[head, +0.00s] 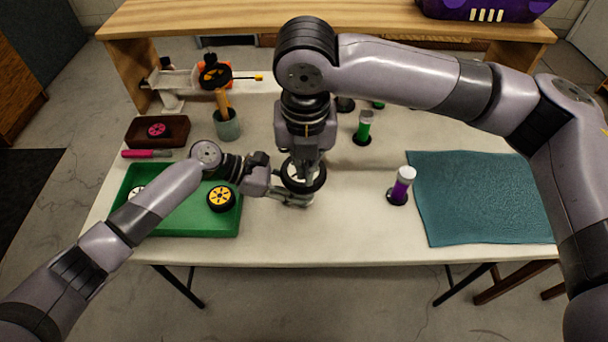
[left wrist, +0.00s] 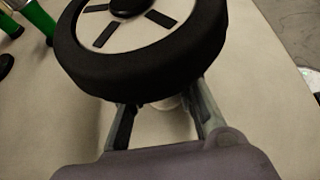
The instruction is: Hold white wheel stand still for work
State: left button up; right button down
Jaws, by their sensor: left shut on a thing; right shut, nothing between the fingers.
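A black-tyred wheel with a white hub (head: 316,183) sits at the middle of the table. In the left wrist view the wheel (left wrist: 95,72) fills the top, with dark spokes on its pale face. The white wheel stand (left wrist: 168,103) shows only as a small pale piece under the tyre; the wheel hides the rest. My left gripper (head: 300,199) reaches in low from the left, beneath the wheel, shut on the stand; its fingers lie either side of it in the left wrist view. My right gripper (head: 302,172) points down over the wheel's hub, shut and empty; contact is unclear.
A green tray (head: 170,228) with a yellow-hubbed wheel (head: 221,198) lies under my left arm. A purple-and-white bottle (head: 401,186) and a teal mat (head: 480,195) are to the right. A green bottle (head: 364,127) and a tool cup (head: 227,125) stand farther back.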

jog(key=r, duration=0.5)
jog(key=shift+s+r, duration=0.35)
jog(key=shift+r, duration=0.05)
pick_arm(q)
jog(key=o, duration=1.2)
jog(key=shift+c, duration=0.2)
jog(key=v, duration=1.2)
jog(key=shift+a, duration=0.1)
jog(key=shift+f, duration=0.1)
